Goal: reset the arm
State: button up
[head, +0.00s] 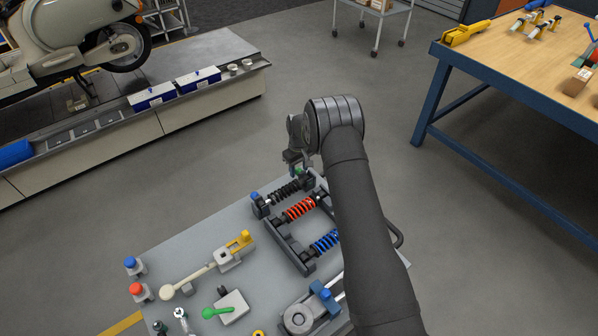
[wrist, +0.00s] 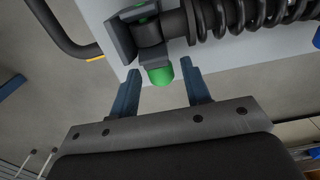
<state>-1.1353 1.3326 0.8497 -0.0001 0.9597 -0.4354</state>
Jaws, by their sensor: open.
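My gripper (head: 292,160) is above the far edge of the grey work surface (head: 190,235), beside the end of the black-spring shock absorber (head: 287,192). In the wrist view, the two blue fingers of my gripper (wrist: 162,84) are apart. A green-tipped knob (wrist: 160,75) shows between the fingertips with gaps on both sides; I cannot tell its depth from them. The black spring (wrist: 250,12) and its dark end bracket (wrist: 122,30) lie just beyond. The fingertips are small in the head view.
Red (head: 301,209) and blue (head: 326,241) spring shocks sit in the dark rack below the black one. A yellow-ended lever (head: 243,239), a green lever (head: 215,312) and red and blue buttons stand to the left. A wooden workbench (head: 530,60) is at right. Open floor lies behind.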

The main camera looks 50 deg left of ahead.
jog(key=shift+r, duration=2.55)
jog(key=shift+f, duration=0.15)
jog(key=f, duration=0.7)
jog(key=shift+a, duration=0.2)
jog(key=shift+a+r, duration=0.1)
jog(key=shift+a, duration=0.8)
jog(key=shift+d, duration=0.1)
